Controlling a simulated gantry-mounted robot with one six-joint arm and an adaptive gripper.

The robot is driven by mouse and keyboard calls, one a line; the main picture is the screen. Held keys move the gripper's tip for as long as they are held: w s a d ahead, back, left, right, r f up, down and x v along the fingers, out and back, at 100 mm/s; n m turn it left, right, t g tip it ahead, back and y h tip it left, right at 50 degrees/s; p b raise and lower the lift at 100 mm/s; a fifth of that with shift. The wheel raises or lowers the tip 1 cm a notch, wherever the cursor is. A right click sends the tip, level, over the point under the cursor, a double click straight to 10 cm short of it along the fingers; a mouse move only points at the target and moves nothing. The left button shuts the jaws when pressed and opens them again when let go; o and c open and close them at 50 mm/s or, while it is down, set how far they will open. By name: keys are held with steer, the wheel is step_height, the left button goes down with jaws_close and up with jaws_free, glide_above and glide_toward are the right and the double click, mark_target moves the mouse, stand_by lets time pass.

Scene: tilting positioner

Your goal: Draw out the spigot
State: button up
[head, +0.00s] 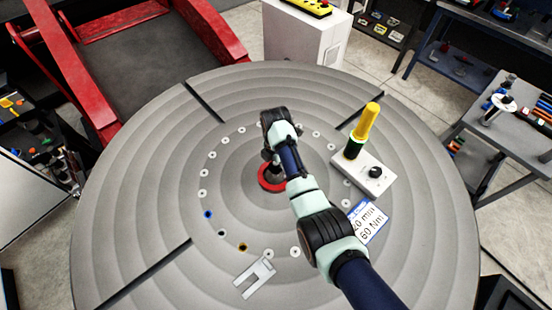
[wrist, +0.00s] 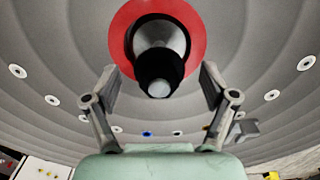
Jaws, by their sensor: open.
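The spigot (wrist: 160,72), a dark and light grey round post, stands in a red ring (wrist: 193,20) at the middle of the round table. In the head view the red ring (head: 265,186) shows beneath my wrist, and the spigot is mostly hidden by my arm. My gripper (wrist: 158,82) is open, with one finger on each side of the spigot in the wrist view. Gaps show between both fingers and the post. Whether the fingertips are level with its end is hard to tell. In the head view the fingers are largely hidden.
A lettered card (head: 368,222) and a grey forked plate (head: 254,278) lie on the table (head: 130,200). White washers circle the centre. The table's left side is clear.

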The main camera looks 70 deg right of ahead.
steer(key=shift+f, duration=0.3)
steer(key=shift+c, duration=0.3)
jaws_close()
